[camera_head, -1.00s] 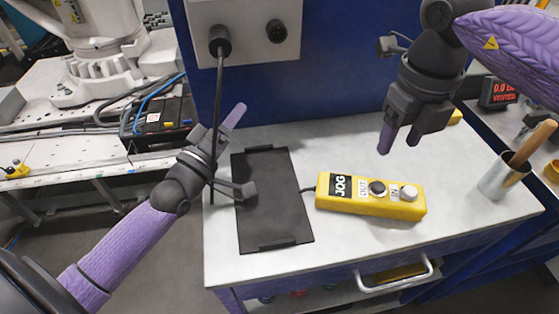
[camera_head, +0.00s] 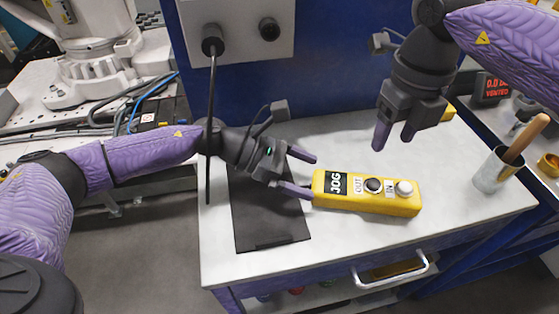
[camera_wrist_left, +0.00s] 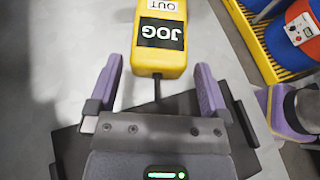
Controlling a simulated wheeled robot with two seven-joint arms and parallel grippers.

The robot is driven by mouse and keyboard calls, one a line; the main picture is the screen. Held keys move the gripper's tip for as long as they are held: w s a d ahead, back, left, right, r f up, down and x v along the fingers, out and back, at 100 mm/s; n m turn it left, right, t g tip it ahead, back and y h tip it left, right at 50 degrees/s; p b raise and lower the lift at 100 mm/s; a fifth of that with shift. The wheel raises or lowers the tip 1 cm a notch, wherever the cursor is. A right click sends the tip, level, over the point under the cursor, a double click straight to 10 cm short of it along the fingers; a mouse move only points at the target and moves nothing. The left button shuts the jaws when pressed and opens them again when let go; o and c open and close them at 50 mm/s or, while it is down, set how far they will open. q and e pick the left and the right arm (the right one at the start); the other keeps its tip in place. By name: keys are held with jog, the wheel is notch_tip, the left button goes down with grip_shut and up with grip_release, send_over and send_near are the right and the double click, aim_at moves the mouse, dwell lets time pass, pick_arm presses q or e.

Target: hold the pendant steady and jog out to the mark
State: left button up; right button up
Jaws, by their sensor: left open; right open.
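The yellow jog pendant (camera_head: 366,203) lies flat on the white bench top (camera_head: 330,248). It carries a black JOG label, an OUT label by a dark button (camera_head: 373,185), an IN label and a pale button (camera_head: 404,188). My left gripper (camera_head: 311,176) is open at the pendant's left end. In the left wrist view (camera_wrist_left: 155,85) its fingers stand apart, with the pendant's JOG end (camera_wrist_left: 160,50) just ahead between them and its cable running back between the fingers. My right gripper (camera_head: 394,135) is open, pointing down above and behind the buttons, clear of the pendant.
A black mat (camera_head: 262,228) lies left of the pendant, partly under my left gripper. A metal cup (camera_head: 495,172) with a wooden handle stands at the right edge. A dark vertical rod (camera_head: 211,120) hangs from the grey box. The bench front is clear.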

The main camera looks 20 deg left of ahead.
aim_at(323, 181)
pick_arm(q)
jog(key=x, duration=0.4)
jog(key=shift+w+d+f, duration=0.1)
jog(key=shift+d, duration=0.2)
grip_shut()
pick_arm(e)
grip_shut()
dwell(1.5)
jog(key=shift+s+d+r+n+t+y, duration=0.1)
jog(key=shift+d+r+n+t+y, duration=0.1)
jog(key=shift+n+t+y, duration=1.2)
jog(key=shift+s+d+r+n+t+y, duration=0.1)
jog(key=shift+r+n+t+y, duration=0.15)
jog(key=shift+n+t+y, duration=1.05)
jog(key=shift+d+r+n+t+y, duration=0.15)
jog(key=shift+n+t+y, duration=0.4)
jog(key=shift+n, duration=1.65)
